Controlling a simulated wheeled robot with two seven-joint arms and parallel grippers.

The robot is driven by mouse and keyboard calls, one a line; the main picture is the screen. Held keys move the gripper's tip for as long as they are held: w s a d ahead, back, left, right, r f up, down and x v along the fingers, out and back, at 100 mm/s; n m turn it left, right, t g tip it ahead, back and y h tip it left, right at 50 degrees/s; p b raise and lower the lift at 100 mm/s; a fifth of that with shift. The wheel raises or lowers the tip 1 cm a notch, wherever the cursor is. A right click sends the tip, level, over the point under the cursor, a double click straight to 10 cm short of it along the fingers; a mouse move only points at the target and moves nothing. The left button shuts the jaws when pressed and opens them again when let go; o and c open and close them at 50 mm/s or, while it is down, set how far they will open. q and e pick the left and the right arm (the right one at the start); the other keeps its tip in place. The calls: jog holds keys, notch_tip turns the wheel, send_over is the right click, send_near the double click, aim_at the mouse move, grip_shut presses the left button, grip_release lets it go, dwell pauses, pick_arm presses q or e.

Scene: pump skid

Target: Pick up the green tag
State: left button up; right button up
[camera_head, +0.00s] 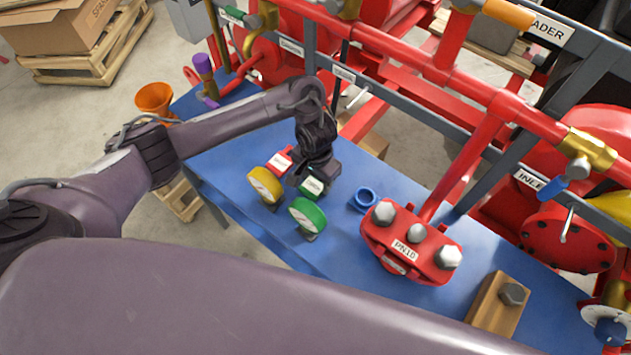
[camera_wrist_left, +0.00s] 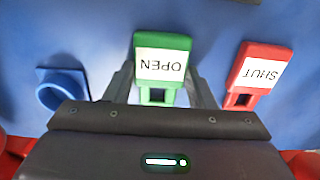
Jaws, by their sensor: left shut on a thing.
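The green tag (camera_head: 313,187) with a white label lies at the blue table, under my left gripper (camera_head: 306,185). In the left wrist view the green tag (camera_wrist_left: 161,62) reads OPEN and sits between the two fingers of my left gripper (camera_wrist_left: 161,85), which is shut on it. Whether the tag is clear of the table is hard to tell. A red tag (camera_head: 279,161) lies just beside it; in the left wrist view the red tag (camera_wrist_left: 258,70) reads SHUT and is apart from the fingers. My right gripper is not in view.
Red pipes and grey rails (camera_head: 400,110) run behind the table.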

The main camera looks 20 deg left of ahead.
pick_arm(q)
notch_tip(320, 180, up, 9)
jog(key=p, duration=0.6)
notch_tip(320, 180, up, 11)
jog(key=p, duration=0.2)
send_over(316, 181)
jog(key=shift+s+d, duration=0.1)
jog(key=shift+s, duration=0.1)
